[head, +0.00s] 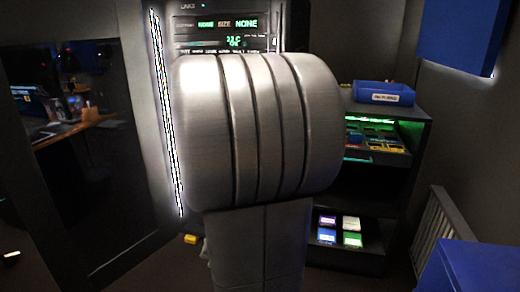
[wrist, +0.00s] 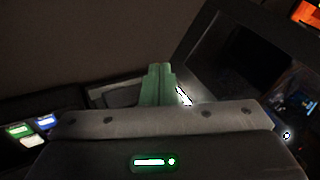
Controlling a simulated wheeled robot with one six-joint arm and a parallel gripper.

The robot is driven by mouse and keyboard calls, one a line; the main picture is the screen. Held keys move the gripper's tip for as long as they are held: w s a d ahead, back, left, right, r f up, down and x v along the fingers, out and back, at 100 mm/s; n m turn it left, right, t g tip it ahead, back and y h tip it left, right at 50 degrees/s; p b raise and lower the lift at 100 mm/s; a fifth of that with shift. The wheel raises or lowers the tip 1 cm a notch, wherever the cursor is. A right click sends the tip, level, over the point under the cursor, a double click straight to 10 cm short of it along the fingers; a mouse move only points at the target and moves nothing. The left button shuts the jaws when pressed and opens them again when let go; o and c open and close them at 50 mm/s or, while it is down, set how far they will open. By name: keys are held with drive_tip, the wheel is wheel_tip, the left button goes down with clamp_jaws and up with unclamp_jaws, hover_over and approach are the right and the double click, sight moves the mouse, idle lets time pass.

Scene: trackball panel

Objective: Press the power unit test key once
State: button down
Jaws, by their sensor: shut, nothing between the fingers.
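In the wrist view my gripper (wrist: 157,85) shows as two narrow green-tinted fingers close together, shut and empty, beyond a dark housing with a green light. In the head view my grey arm covers the middle of the picture and hides the gripper. A dark rack panel (head: 222,24) with green lit readouts shows above the arm. Its lower part is hidden behind the arm. I cannot make out the power unit test key in either view, nor whether my fingers touch anything.
A dark shelf unit (head: 424,135) at right carries a blue bin (head: 384,95) on top and coloured cards (head: 352,239) low down. Cards also show at left in the wrist view (wrist: 46,121). A blue box (head: 470,270) is at bottom right. A glossy dark panel (head: 75,180) stands at left.

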drive_tip(key=w+a+f+m+t+y, duration=0.1)
drive_tip(key=w+a, duration=0.3)
drive_tip(key=a, duration=0.4)
drive_tip(key=w+a+f+m+y, duration=0.1)
drive_tip(key=w+a+m, duration=0.2)
drive_tip(key=a, duration=0.5)
drive_tip(key=shift+w+t+p, duration=0.3)
drive_tip(key=shift+w+t, duration=0.1)
drive_tip(key=shift+w, duration=0.25)
drive_tip(key=shift+f, duration=0.1)
